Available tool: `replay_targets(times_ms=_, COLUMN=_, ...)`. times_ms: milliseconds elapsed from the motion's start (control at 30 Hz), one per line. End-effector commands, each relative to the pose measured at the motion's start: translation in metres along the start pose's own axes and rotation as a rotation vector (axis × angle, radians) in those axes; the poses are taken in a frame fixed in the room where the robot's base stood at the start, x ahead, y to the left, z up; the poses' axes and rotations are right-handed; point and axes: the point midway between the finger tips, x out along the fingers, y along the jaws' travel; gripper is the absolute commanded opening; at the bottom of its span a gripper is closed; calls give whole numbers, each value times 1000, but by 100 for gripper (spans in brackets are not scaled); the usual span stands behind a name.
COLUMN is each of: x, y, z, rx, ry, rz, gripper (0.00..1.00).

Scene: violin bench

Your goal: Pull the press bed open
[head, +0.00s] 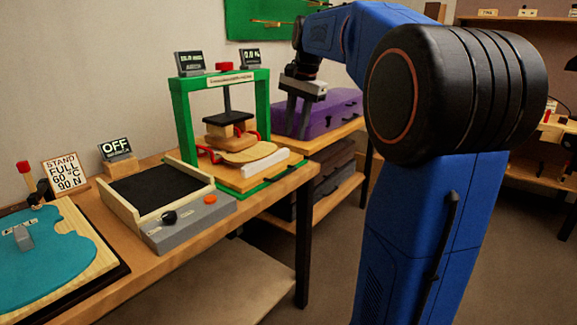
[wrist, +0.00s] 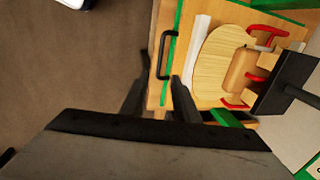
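The press (head: 179,110) is a green upright frame on the bench. Its wooden bed (head: 243,180) sits at the base of the frame and also shows in the wrist view (wrist: 183,65). A pale wooden violin-shaped plate (wrist: 215,62) and red clamps lie on the bed. A dark U-shaped handle (wrist: 161,56) stands out from the bed's green-edged front. My gripper (head: 298,120) hangs fingers down, above and to the right of the bed. In the wrist view its fingers (wrist: 160,75) are apart and empty, with the handle just beyond their tips.
A purple case (head: 325,112) lies on a shelf unit behind my gripper. A grey heating unit (head: 185,228) with a black pad stands left of the press. A teal template (head: 50,255) lies farther left. The floor (wrist: 75,60) in front of the bench is clear.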

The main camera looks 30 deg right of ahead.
Motion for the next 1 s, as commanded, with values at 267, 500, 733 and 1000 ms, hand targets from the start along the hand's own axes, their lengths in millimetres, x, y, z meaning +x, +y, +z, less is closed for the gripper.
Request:
replay_targets(times_ms=267, x=50, y=1, z=1, rx=-1, ry=-2, rz=2, gripper=28)
replay_targets(times_ms=500, x=93, y=0, z=1, rx=-1, ry=-3, rz=3, gripper=28)
replay_targets(times_ms=733, x=121, y=0, z=1, rx=-1, ry=-1, rz=1, gripper=28)
replay_targets(times_ms=1000, x=132, y=0, z=1, rx=-1, ry=0, rz=0, gripper=28)
